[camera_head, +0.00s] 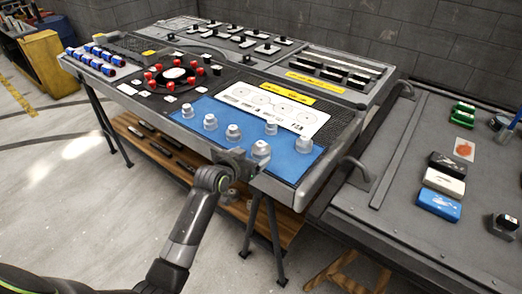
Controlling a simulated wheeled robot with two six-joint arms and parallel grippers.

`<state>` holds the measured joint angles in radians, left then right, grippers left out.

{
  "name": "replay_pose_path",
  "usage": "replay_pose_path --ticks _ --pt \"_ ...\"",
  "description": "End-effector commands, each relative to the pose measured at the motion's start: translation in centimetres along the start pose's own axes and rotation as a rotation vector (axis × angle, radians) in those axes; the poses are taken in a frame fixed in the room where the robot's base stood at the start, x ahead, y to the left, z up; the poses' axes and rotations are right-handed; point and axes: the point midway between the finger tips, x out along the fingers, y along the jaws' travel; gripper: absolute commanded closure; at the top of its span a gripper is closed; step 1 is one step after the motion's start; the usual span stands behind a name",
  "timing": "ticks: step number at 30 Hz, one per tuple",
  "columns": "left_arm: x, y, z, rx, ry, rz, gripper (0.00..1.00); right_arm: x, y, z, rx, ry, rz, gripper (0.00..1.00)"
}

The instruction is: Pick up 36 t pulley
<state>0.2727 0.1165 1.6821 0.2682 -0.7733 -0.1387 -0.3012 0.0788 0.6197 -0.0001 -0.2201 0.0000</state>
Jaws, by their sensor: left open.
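Several silver stepped pulleys stand on a blue mat (285,163) at the near side of the grey workbench. They include a pulley (233,134) at the middle of the front row, one (210,122) farther left, one (271,128) behind and one (304,144) at the right. I cannot read any tooth count, so I cannot tell which is the 36 t pulley. My left gripper (245,163) is open at the bench's near edge, close beside the front-right pulley (261,149). Contact between them is not clear. My right gripper is out of view.
A white printed sheet (273,108) lies behind the mat. Red-topped parts ring a black disc (175,74) to the left. A grey side table (400,210) at the right holds a blue box (438,204). The bench's raised rim borders the mat.

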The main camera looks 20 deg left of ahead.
Motion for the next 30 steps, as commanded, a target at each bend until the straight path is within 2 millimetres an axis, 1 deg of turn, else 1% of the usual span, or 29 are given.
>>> replay_pose_path --ticks 7,12,16,23,30 --pt "2.8 0.6 -0.6 0.000 -0.001 0.001 0.18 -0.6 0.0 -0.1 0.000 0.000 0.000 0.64" --pt "4.4 0.6 -0.4 0.001 -0.001 0.000 0.18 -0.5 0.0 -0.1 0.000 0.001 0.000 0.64" --pt "4.9 0.6 -0.4 0.001 -0.001 0.000 0.18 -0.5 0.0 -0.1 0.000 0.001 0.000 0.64" --pt "4.9 0.6 -0.4 0.000 0.000 0.000 0.18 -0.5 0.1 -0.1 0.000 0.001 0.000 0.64" --pt "4.9 0.6 -0.4 0.000 -0.001 -0.001 0.49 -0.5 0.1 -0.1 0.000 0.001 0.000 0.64"
